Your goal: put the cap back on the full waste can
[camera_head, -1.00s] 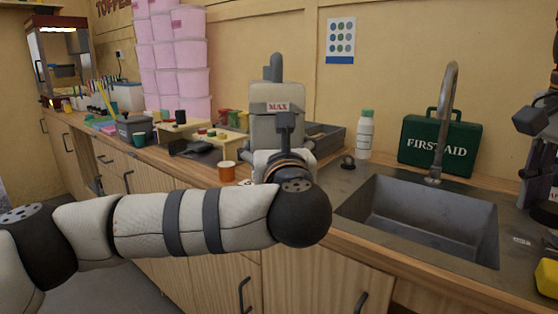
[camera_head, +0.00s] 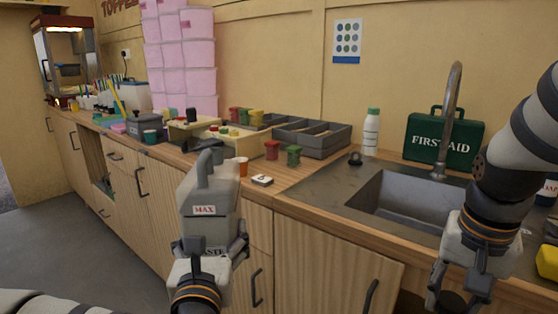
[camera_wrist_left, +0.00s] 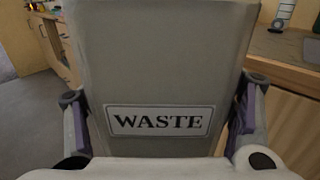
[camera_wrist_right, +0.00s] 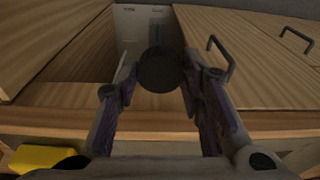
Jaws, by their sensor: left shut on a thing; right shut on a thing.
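The waste can (camera_head: 212,222) is a grey container with a top handle and a MAX label. My left gripper (camera_head: 208,248) is shut on its sides and holds it roughly upright in front of the counter. Its WASTE label (camera_wrist_left: 160,121) faces the left wrist camera, and the can's opening is not clearly visible. My right gripper (camera_head: 456,296) is low in front of the sink. In the right wrist view it is shut on a round, dark piece, apparently the cap (camera_wrist_right: 160,70), held at the fingertips. The can and cap are well apart.
The sink (camera_head: 400,205) is set in the counter, with a green first-aid case (camera_head: 443,140) and white bottle (camera_head: 371,132) behind. A small black item (camera_head: 355,158) lies by the sink. A yellow block (camera_head: 547,262) is at the right. Floor is clear at left.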

